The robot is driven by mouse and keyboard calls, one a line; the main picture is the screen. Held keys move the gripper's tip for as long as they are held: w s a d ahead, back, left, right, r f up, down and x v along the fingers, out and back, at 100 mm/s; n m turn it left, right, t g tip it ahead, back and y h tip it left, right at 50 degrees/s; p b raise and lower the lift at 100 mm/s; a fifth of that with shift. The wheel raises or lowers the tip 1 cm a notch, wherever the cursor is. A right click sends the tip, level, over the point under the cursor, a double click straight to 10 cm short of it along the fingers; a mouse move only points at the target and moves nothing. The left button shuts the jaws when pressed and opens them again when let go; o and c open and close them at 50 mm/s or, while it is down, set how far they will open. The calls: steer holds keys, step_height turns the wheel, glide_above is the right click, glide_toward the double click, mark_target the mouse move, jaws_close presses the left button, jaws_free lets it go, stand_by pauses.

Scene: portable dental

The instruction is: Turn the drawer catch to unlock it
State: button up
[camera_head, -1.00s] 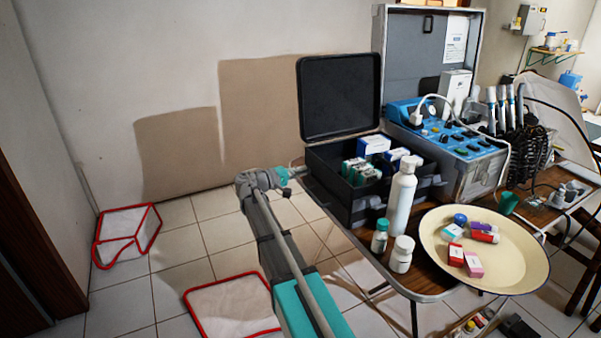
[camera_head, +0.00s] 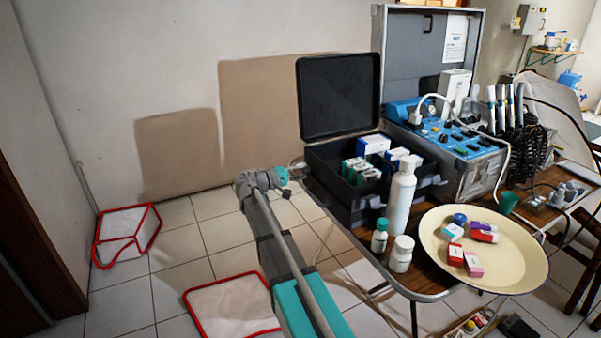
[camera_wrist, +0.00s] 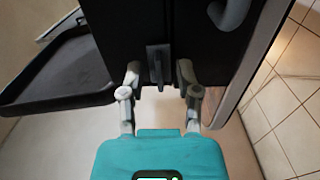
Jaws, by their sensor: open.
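The drawer catch (camera_wrist: 158,65) is a small dark grey upright tab on the black case wall in the wrist view. I cannot tell its exact turn angle. My gripper (camera_wrist: 159,75) is open, with one pale finger on each side of the catch and a visible gap on both sides. The black case (camera_head: 342,188) stands open on the table in the head view, with boxes inside. My gripper (camera_head: 293,172) shows small at the case's left side there, and the catch is hidden in that view.
A white bottle (camera_head: 400,200) and two smaller bottles stand in front of the case. A cream tray (camera_head: 525,265) holds small boxes. The open lid (camera_wrist: 60,75) lies left of my gripper in the wrist view. Red-edged white containers (camera_head: 235,305) sit on the floor.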

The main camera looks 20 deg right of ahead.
steer(key=shift+a, duration=0.15)
steer(key=a, duration=1.1)
steer(key=shift+s+a, duration=0.15)
steer(key=shift+a, duration=0.2)
steer(key=s+f+y, duration=0.9)
steer(key=s+f, duration=0.4)
steer(key=s+a+f+y, duration=0.3)
steer(key=s+a+y, duration=0.2)
steer(key=s, duration=0.1)
steer(key=s+a+f+y, duration=0.3)
steer(key=s+a+y, duration=0.1)
steer(key=s+a, duration=0.15)
step_height(320, 180, up, 30)
steer(key=p, duration=2.9)
steer(key=shift+s+d+g+p, duration=0.3)
steer(key=shift+d, duration=0.05)
